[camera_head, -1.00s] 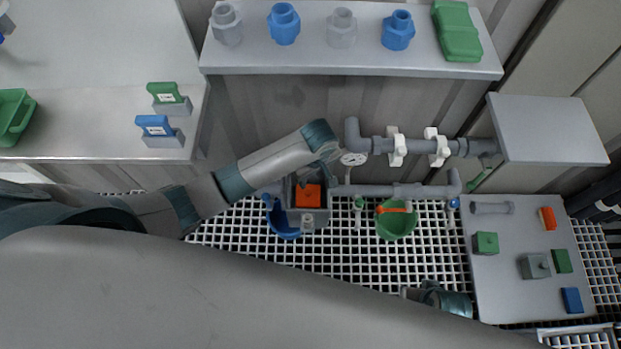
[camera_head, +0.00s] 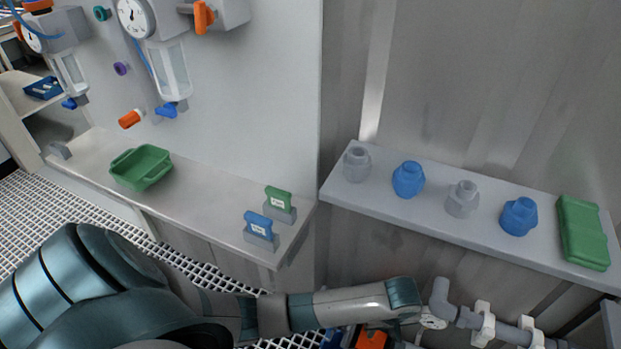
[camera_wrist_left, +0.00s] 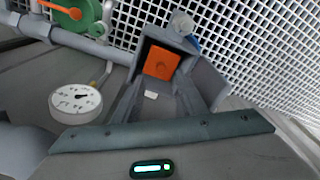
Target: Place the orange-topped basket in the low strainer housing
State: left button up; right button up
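The orange top of the basket (camera_wrist_left: 160,62) shows as a square inside a grey, box-like housing (camera_wrist_left: 205,80) in the left wrist view. The basket's body is hidden below its top. In the head view the orange top (camera_head: 372,340) is cut by the bottom edge. My left gripper (camera_wrist_left: 160,82) is over the housing, with its dark fingers apart and reaching toward the near corners of the orange top. I cannot tell whether they touch or grip it. My right gripper is out of view.
A pressure gauge (camera_wrist_left: 76,102) and grey pipe (camera_wrist_left: 85,45) lie beside the housing. A shelf (camera_head: 450,225) holds grey and blue fittings and a green case (camera_head: 582,232). The left bench (camera_head: 205,210) holds a green tray (camera_head: 141,167) and two tagged blocks.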

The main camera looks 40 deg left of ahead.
pick_arm(q)
jog(key=s+f+m, duration=0.1)
jog(key=s, duration=0.2)
jog(key=s+f+m+h, duration=0.1)
jog(key=s+m, duration=0.1)
jog(key=s, duration=0.1)
jog(key=s+f+m+h, duration=0.1)
jog(key=s+m, duration=0.1)
jog(key=s, duration=0.1)
jog(key=shift+d+t, duration=0.3)
jog(key=shift+d, duration=0.1)
jog(key=s+a+m+t+y, duration=0.1)
jog(key=s+a+m, duration=0.5)
jog(key=s+a, duration=0.3)
jog(key=s+f, duration=0.1)
jog(key=s, duration=0.2)
jog(key=shift+a, duration=0.4)
